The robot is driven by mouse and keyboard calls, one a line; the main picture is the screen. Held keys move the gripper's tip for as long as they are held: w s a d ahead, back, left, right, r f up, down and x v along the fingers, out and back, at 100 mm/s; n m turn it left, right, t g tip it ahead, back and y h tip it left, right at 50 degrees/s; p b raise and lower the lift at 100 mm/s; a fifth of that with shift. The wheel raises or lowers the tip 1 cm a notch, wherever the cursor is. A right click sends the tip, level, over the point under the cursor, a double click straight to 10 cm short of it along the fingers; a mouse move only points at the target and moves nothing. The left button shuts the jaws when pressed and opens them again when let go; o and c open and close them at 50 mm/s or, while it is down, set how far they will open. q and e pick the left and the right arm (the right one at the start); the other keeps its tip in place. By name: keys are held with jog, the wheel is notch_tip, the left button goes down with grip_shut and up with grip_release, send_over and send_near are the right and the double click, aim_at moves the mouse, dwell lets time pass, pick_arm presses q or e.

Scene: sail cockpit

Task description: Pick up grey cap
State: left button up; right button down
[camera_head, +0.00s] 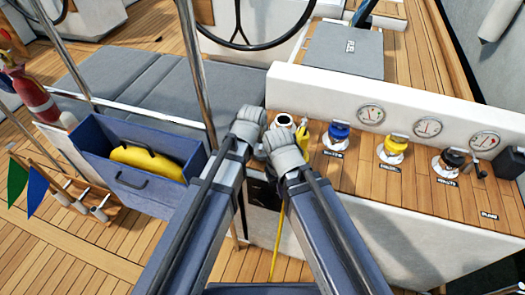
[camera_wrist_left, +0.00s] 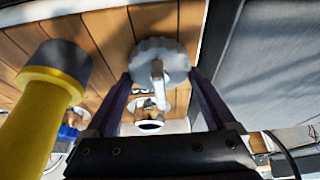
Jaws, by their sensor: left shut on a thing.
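The grey cap (camera_wrist_left: 165,58), round with a scalloped rim and a raised grip, sits between the two fingers of my left gripper (camera_wrist_left: 158,78) in the left wrist view. The fingers are shut on it. I cannot tell whether it is clear of the deck. In the head view my left wrist hides the cap and its fingertips. My right gripper (camera_head: 301,130) is close beside the left one, next to a small yellow part. Its fingers are too small there to judge.
A white ring fitting (camera_head: 284,121) lies just past my wrists. Blue (camera_head: 339,131), yellow (camera_head: 394,146) and dark (camera_head: 452,159) deck caps line the wooden ledge. A yellow cylinder with a dark end (camera_wrist_left: 45,95) is close to my left gripper. A yellow hose (camera_head: 278,240) hangs below.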

pick_arm(q)
jog(key=shift+c, duration=0.7)
jog(key=shift+r, duration=0.15)
notch_tip(320, 180, up, 10)
jog(key=p, duration=1)
notch_tip(320, 180, up, 3)
jog(key=p, duration=0.3)
jog(key=shift+f, duration=0.2)
